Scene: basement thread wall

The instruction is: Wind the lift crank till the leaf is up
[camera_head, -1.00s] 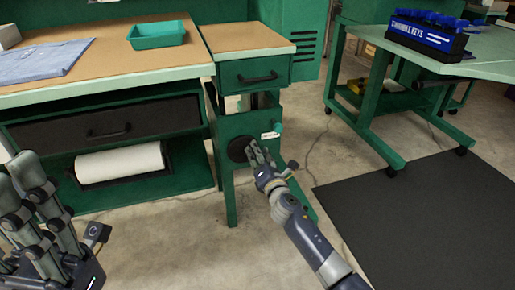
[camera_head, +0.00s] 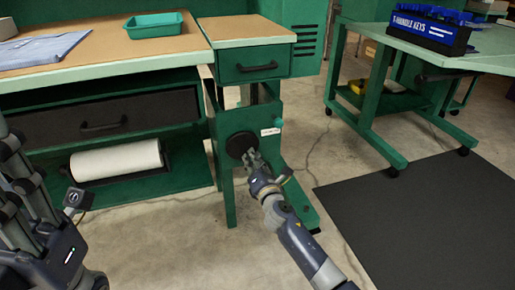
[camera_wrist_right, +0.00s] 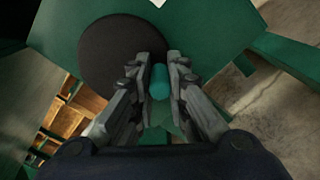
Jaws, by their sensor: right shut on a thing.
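The lift crank's dark round disc (camera_head: 238,144) sits on the green post below the leaf. My right gripper (camera_head: 250,157) is at the disc's lower right edge. In the right wrist view, its two fingers (camera_wrist_right: 160,85) are shut on the teal crank handle (camera_wrist_right: 160,80), with the dark disc (camera_wrist_right: 112,52) behind. The leaf (camera_head: 243,28) is a small tan-topped section with a green drawer, beside the main bench top; its exact height against the bench is hard to tell. My left gripper (camera_head: 22,180) is at the left edge, partly cut off, away from the crank.
The bench (camera_head: 105,72) stands left, with a teal tray (camera_head: 154,26), a blue cloth (camera_head: 40,50) and a paper roll (camera_head: 116,160). A teal knob (camera_head: 278,123) sticks out right of the disc. A green table (camera_head: 440,52) and a black mat (camera_head: 420,215) lie right.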

